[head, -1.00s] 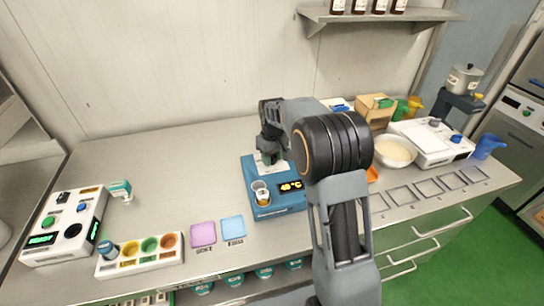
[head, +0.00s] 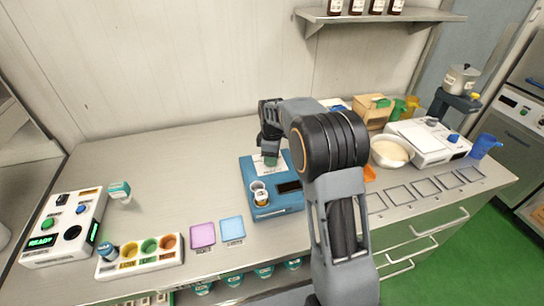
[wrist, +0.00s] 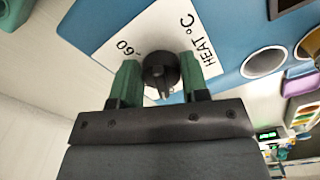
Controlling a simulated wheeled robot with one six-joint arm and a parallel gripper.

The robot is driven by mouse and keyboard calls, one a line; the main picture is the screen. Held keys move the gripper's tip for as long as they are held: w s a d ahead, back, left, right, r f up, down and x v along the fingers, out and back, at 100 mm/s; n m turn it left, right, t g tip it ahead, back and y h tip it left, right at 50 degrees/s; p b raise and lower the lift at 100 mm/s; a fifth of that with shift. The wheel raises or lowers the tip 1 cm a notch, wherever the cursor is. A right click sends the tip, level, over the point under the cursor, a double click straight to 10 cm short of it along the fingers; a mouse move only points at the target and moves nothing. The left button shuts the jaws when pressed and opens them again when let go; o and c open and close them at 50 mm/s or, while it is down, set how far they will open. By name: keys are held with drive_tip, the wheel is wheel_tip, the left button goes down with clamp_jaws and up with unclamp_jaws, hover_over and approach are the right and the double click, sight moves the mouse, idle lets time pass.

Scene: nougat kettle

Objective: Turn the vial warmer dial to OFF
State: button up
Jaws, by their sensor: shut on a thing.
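The vial warmer (head: 278,205) is a blue box on the counter in the head view. Its display (head: 289,187) is dark. A vial with an amber band (head: 261,198) stands in a front well. In the wrist view, the black dial (wrist: 158,62) sits on a white label plate (wrist: 112,47) reading "60" and "HEAT °C". My gripper (wrist: 162,78) has its green fingers on either side of the dial and is shut on it. In the head view my gripper (head: 270,158) is over the warmer's back part. I cannot see an OFF mark; the fingers hide part of the plate.
A purple pad (head: 203,236) and a blue pad (head: 232,229) lie left of the warmer, near a white rack with coloured wells (head: 140,264). A white bowl (head: 391,153) and wooden box (head: 375,112) stand to the right.

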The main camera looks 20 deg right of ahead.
drive_tip(key=shift+w+n, duration=0.1)
drive_tip(key=shift+n, duration=0.3)
drive_tip(key=o, duration=0.8)
drive_tip(key=shift+o, duration=0.2)
wheel_tip(320, 180, up, 14)
idle(0.3)
